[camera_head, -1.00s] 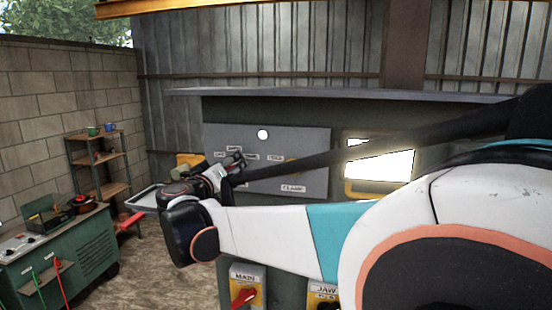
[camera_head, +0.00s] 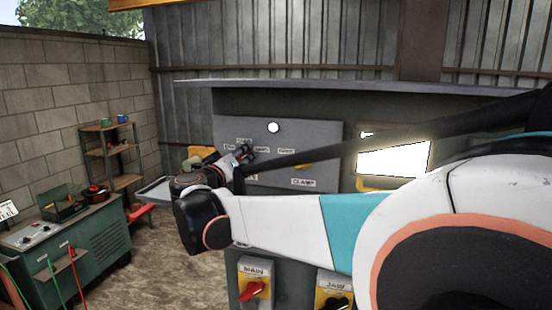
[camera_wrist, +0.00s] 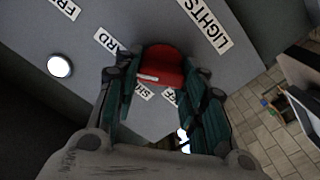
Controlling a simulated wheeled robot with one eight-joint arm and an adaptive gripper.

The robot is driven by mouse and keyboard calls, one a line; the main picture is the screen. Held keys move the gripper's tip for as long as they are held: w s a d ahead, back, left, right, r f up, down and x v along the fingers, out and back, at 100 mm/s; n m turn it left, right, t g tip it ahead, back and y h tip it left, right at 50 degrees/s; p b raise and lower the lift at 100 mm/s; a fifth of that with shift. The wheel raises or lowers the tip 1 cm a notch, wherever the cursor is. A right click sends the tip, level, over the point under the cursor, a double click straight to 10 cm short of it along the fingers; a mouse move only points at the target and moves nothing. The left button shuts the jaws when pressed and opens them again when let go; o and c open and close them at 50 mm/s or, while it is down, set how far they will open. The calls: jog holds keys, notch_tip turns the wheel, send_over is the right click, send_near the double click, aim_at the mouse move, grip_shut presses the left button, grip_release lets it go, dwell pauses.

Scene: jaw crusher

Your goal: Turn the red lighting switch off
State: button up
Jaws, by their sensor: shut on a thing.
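The red lighting switch (camera_wrist: 165,62) is a rounded red knob on a grey panel, beside a LIGHTS label (camera_wrist: 208,22) in the wrist view. My gripper (camera_wrist: 160,78) has its dark green fingers on either side of the knob, shut on it. White labels lie between and behind the fingers, partly hidden. In the head view my gripper (camera_head: 243,155) reaches the left part of the grey panel (camera_head: 325,135); the red knob there is hidden behind it or too small to make out.
A round white lamp (camera_head: 274,127) and a CLAMP label (camera_head: 303,183) are on the panel. Below are a red MAIN switch (camera_head: 253,290) and a JAW switch (camera_head: 336,304). A green workbench (camera_head: 95,250) and a shelf (camera_head: 110,155) stand at the left.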

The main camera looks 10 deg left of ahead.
jog(key=n+b, duration=0.1)
jog(key=n, duration=0.1)
jog(key=n+b, duration=0.2)
jog(key=n, duration=0.1)
jog(key=shift+a+f, duration=0.1)
jog(key=shift+f, duration=0.1)
jog(key=n+b, duration=0.1)
jog(key=n, duration=0.5)
jog(key=n+b, duration=0.2)
jog(key=n, duration=0.4)
jog(key=n+b, duration=0.2)
jog(key=n, duration=0.4)
jog(key=shift+f, duration=0.35)
jog(key=shift+n+b, duration=0.3)
jog(key=o, duration=1.1)
jog(key=shift+c, duration=0.2)
jog(key=shift+r, duration=0.1)
